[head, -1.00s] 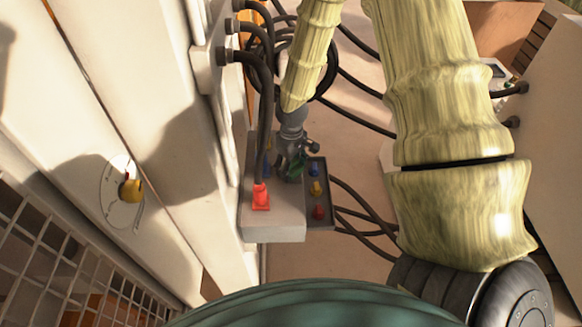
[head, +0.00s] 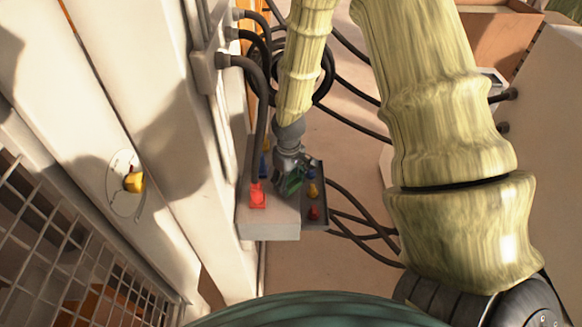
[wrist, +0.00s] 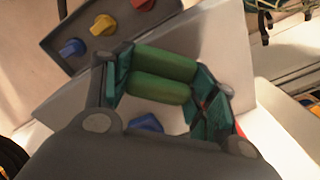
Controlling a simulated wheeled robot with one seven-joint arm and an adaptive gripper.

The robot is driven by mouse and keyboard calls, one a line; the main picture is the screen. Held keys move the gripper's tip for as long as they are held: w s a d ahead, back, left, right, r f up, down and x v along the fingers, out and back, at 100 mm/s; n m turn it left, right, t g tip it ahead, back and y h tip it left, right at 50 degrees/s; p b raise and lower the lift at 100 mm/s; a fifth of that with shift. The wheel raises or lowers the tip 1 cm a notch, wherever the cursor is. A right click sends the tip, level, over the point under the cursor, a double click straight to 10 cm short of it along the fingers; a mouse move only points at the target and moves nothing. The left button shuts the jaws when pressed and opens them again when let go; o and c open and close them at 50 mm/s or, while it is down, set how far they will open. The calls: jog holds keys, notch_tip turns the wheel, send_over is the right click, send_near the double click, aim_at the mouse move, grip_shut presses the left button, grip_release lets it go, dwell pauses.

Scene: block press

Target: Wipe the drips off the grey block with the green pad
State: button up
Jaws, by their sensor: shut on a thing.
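The grey block (head: 268,226) stands beside the white wall panels in the head view, with colored plugs on top. My gripper (head: 289,184) is over the block's right side, next to the tray edge. In the wrist view my gripper (wrist: 160,88) is shut on the green pad (wrist: 160,75), which shows as two rounded green rolls between the fingers. Whether the pad touches the block is unclear. I cannot make out any drips; the gripper hides part of the top.
A red plug (head: 257,196) stands at the block's near end, with dark hoses behind it. A dark strip (head: 316,222) with yellow, blue and red knobs adjoins the block's right side. A yellow knob (head: 134,182) is on the wall panel. Cables cross the floor at right.

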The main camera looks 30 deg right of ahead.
jog(key=shift+a+r+p, duration=0.15)
jog(key=shift+r+p, duration=2)
jog(key=shift+r, duration=0.75)
jog(key=shift+w, duration=0.15)
